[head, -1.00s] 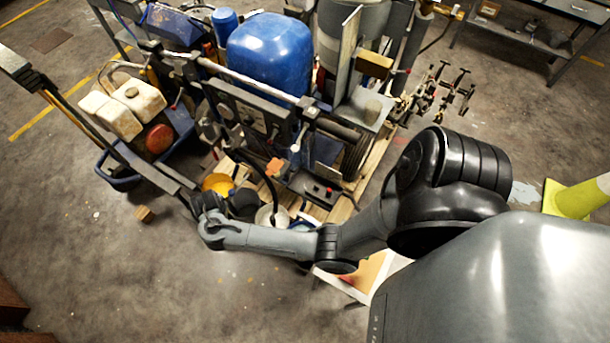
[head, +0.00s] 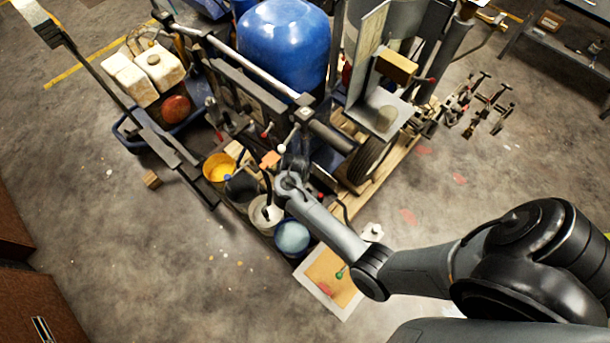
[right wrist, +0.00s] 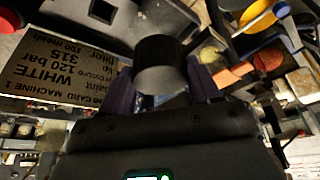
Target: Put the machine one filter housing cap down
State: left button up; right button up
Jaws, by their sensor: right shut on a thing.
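My right gripper (head: 294,160) is in front of the line striper (head: 255,105), above its lower front bar. The wrist blocks most of it in the head view. In the right wrist view, a short dark cylindrical cap (right wrist: 160,62) sits between the fingers, which are shut on it. The cap is hard to make out in the head view. A brown card (right wrist: 62,78) with upside-down print, including "MACHINE 1", "WHITE" and "120 bar", lies to the left of the cap in the wrist view.
A yellow bucket (head: 219,167), a dark bucket (head: 241,187), a whitish bucket (head: 264,214) and a blue-topped one (head: 292,237) stand along the machine's front. A framed board (head: 328,285) lies nearby.

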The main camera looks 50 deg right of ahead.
jog(key=shift+f+b, duration=0.55)
jog(key=shift+f, duration=1.8)
jog(key=shift+f, duration=0.2)
jog(key=o, duration=0.9)
jog(key=shift+r, duration=0.1)
jog(key=shift+c, duration=0.2)
